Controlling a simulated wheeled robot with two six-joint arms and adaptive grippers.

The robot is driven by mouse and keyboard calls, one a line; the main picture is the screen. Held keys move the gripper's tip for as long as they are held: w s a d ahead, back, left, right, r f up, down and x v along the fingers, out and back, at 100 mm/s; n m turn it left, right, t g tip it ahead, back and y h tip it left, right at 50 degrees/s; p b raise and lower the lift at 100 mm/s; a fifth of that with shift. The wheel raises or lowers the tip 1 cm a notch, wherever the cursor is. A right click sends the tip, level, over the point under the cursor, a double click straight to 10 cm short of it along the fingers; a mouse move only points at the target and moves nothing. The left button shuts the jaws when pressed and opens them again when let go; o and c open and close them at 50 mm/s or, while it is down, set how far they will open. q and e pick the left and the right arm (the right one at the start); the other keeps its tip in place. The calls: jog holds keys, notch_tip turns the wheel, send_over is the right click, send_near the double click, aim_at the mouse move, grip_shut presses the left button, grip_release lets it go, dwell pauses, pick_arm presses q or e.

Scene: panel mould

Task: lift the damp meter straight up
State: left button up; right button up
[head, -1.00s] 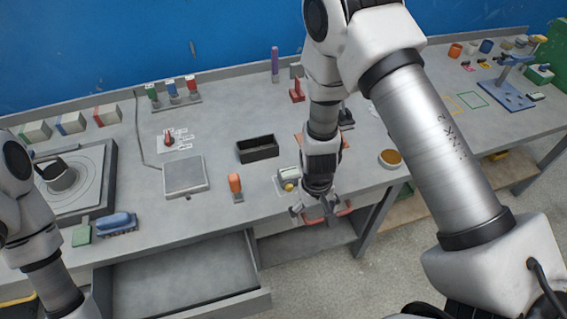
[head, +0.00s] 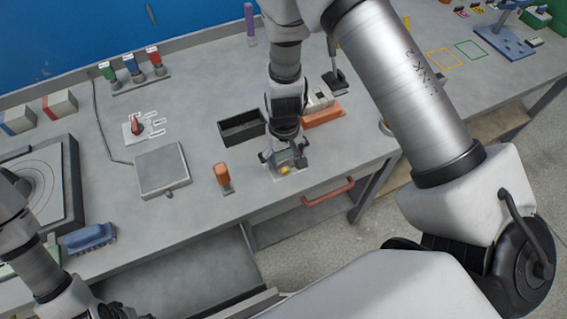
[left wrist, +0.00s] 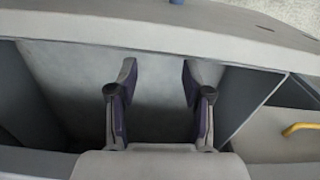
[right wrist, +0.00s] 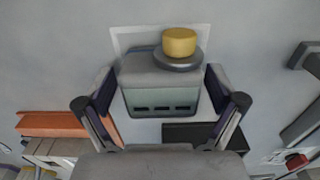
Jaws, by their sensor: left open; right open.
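The damp meter (right wrist: 158,92) is a small grey-green box with dark slots and a round yellow knob on top. In the right wrist view it sits on a pale square mark on the bench. My right gripper (right wrist: 160,90) is open, with one finger on each side of the meter; I cannot tell whether either finger touches it. In the head view the right gripper (head: 285,155) hides much of the meter, and its yellow knob (head: 285,170) shows near the bench's front edge. My left gripper (left wrist: 158,82) is open and empty above the open drawer.
A black open box (head: 242,128) and an orange block (head: 323,117) lie behind the right gripper. A red drawer handle (head: 328,192) is below the edge.

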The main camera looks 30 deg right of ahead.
jog(key=shift+w, duration=0.15)
jog(key=shift+r, duration=0.15)
jog(key=shift+s+a+r, duration=0.1)
jog(key=shift+s+r, duration=0.05)
jog(key=shift+s, duration=0.25)
jog(key=c, duration=0.6)
jog(key=shift+s, duration=0.1)
jog(key=c, duration=1)
jog(key=shift+o, duration=0.2)
